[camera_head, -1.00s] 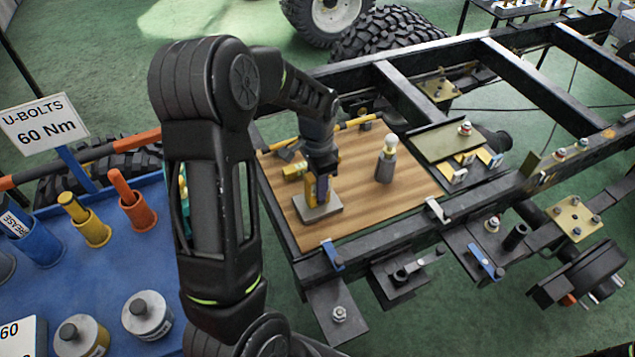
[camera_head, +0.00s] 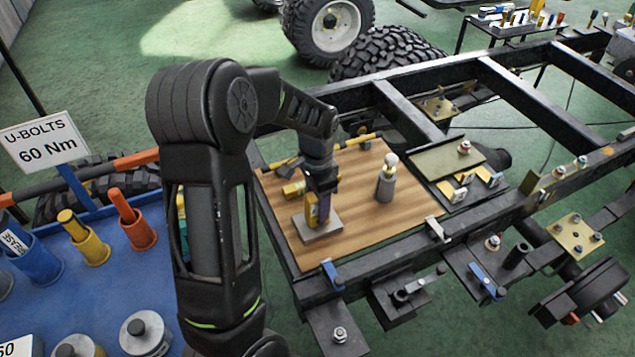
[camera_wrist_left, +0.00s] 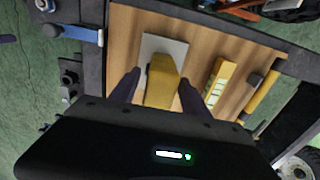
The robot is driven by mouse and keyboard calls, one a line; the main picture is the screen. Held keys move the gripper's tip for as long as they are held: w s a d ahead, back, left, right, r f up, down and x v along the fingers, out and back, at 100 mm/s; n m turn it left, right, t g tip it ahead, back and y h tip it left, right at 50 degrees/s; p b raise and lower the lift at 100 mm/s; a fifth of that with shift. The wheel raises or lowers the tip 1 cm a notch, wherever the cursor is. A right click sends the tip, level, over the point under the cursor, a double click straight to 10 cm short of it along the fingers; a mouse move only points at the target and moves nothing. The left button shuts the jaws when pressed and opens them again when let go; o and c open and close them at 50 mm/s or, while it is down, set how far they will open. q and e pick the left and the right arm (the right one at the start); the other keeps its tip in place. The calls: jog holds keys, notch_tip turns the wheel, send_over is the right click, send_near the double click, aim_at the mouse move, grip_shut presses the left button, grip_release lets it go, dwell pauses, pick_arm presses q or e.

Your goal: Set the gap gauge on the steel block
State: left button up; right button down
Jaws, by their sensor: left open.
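The yellow gap gauge (camera_head: 312,212) stands upright on the grey steel block (camera_head: 325,232), a flat plate on the wooden board. In the left wrist view the gauge (camera_wrist_left: 162,80) is between the fingers, with the bare part of the steel block (camera_wrist_left: 165,45) beyond it. My left gripper (camera_head: 320,196) is over the block, pointing down. Its fingers (camera_wrist_left: 158,90) are open, one on each side of the gauge. The gauge's foot is partly hidden, so its exact contact with the block is hard to see. My right gripper is not in view.
A second yellow piece (camera_head: 293,188) lies on the wooden board (camera_head: 355,225) behind the block. A grey post with a pale knob (camera_head: 387,180) stands to the right. A yellow-handled tool (camera_head: 358,141) lies at the back. The board's front right is clear.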

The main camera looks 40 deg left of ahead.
pick_arm(q)
notch_tip(320, 180, up, 11)
jog(key=shift+r+b, duration=0.2)
jog(key=shift+b, duration=0.2)
jog(key=shift+f, duration=0.1)
dwell(0.7)
